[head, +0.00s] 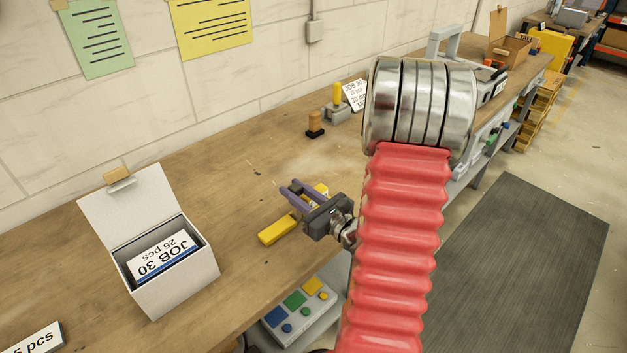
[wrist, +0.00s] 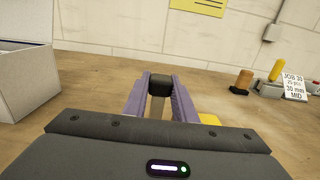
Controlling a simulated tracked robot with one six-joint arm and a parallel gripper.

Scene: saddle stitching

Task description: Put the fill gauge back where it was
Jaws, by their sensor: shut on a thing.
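The fill gauge appears to be the yellow bar (head: 278,231), which passes under my gripper (head: 292,195) and shows on both sides of it. In the wrist view, a yellow corner of it (wrist: 209,118) shows right of the purple fingers. My gripper (wrist: 159,85) is shut on a grey upright piece with a black top (wrist: 158,86), which looks like the gauge's handle. The bar's middle is hidden by the gripper. I cannot tell whether the bar touches the wooden bench (head: 225,165) or is slightly above it.
An open white box (head: 175,285) with a JOB 30 card stands at left. A brown peg on a black base (head: 315,122), a yellow-handled tool (head: 337,95) and a JOB 30 sign (head: 355,94) stand toward the back. A button panel (head: 300,305) is at the front edge.

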